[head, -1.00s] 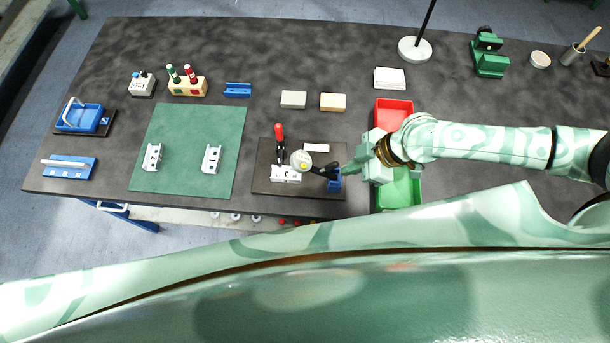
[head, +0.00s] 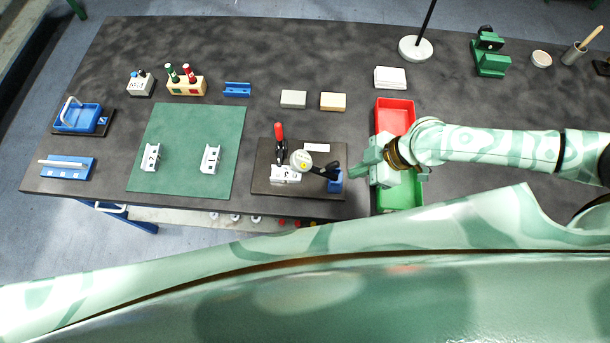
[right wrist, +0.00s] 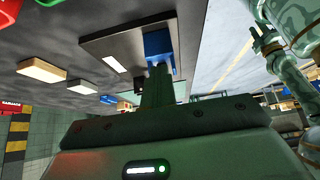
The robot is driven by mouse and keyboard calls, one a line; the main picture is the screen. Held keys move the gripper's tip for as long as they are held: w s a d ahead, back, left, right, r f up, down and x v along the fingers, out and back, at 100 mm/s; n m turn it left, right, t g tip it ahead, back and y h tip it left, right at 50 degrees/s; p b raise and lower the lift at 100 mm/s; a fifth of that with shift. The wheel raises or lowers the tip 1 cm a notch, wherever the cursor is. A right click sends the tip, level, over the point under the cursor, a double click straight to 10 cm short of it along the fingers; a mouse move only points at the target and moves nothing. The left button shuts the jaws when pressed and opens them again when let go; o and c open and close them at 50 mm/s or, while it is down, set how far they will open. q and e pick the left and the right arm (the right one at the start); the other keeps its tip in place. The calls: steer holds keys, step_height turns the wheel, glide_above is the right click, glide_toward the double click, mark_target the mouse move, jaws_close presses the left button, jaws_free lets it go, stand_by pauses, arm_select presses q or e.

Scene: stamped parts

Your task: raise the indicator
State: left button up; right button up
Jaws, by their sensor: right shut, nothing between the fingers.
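The indicator (head: 301,160), a round pale dial gauge on a black arm, sits over the dark fixture plate (head: 262,181). The black arm leads right to a small blue block (head: 336,183) at the plate's right side. A white stamped part (head: 286,175) lies under the red-handled clamp (head: 279,133), whose handle stands upright. My right gripper (head: 355,172) is shut and empty, just right of the blue block and apart from the dial. In the right wrist view its closed fingers (right wrist: 157,88) point towards the blue block (right wrist: 158,42); the dial is not seen clearly there. My left gripper is out of view.
A red bin (head: 395,112) and a green bin (head: 400,196) lie beneath and beside my right gripper. A green mat (head: 190,182) with two white parts lies to the left. Small tan and grey blocks (head: 333,102) sit behind the plate.

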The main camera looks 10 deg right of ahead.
steer(key=o, duration=0.6)
steer(key=shift+o, duration=0.2)
step_height(320, 180, up, 8)
steer(key=p, duration=0.7)
